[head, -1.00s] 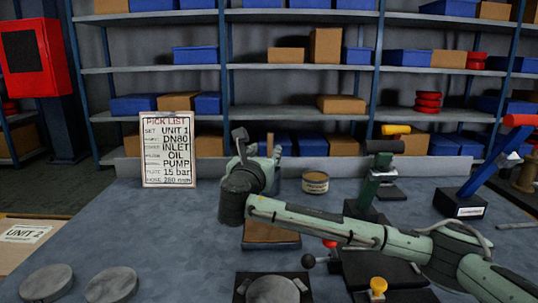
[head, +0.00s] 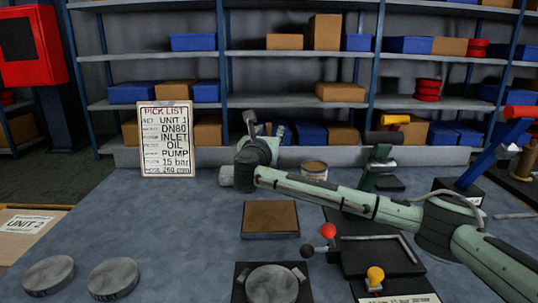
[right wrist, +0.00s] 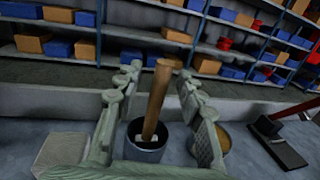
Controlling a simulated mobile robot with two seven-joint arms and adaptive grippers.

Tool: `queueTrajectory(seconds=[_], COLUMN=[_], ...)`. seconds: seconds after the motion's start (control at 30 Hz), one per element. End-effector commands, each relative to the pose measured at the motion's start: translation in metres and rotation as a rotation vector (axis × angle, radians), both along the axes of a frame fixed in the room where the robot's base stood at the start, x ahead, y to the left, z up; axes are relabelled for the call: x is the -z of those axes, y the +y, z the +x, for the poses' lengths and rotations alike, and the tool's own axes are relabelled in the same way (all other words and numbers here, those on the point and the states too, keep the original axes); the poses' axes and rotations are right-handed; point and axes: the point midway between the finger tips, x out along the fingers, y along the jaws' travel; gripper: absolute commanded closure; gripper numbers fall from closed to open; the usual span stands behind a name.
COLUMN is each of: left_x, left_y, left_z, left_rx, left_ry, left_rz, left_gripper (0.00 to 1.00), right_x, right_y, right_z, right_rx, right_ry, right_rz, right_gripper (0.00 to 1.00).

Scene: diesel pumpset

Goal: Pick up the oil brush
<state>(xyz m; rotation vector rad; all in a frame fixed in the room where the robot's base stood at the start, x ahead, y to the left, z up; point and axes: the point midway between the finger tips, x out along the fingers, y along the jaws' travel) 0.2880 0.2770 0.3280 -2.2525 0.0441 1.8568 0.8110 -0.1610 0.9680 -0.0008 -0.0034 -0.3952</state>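The oil brush shows in the right wrist view as a wooden handle (right wrist: 158,95) standing tilted in a grey metal pot (right wrist: 146,150). Its lower end is inside the pot. My right gripper (right wrist: 157,76) is open, with one finger on each side of the handle and visible gaps to it. In the head view, my right gripper (head: 264,140) is at the back of the table, and the arm and wrist hide the brush and pot. My left gripper is not in view.
An open tin (head: 314,170) stands just right of the gripper. A clipboard with a pick list (head: 167,140) stands to the left. A brown-topped tray (head: 270,234), a black tray (head: 378,274) and red and yellow knobs lie nearer. The table's left middle is clear.

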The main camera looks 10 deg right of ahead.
Motion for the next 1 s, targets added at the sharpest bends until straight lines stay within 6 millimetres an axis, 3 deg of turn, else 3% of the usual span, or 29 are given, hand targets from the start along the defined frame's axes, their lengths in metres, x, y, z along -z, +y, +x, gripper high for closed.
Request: queueTrajectory(seconds=[0.1,0.4,0.8,1.0], left_x=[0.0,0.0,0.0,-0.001], left_y=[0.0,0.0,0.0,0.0], left_z=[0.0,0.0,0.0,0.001], left_rx=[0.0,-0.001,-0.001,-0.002], left_ry=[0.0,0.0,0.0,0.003], left_rz=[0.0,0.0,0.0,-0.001], left_gripper=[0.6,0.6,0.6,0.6], right_x=[0.0,0.0,-0.001,-0.015], right_y=[0.0,0.0,0.0,0.0], right_z=[0.0,-0.001,-0.001,0.0], right_rx=[0.0,0.0,0.0,0.0], right_ry=[0.0,0.001,0.0,-0.001], right_rz=[0.0,0.0,0.001,0.002], right_gripper=[0.64,1.0,1.0,1.0])
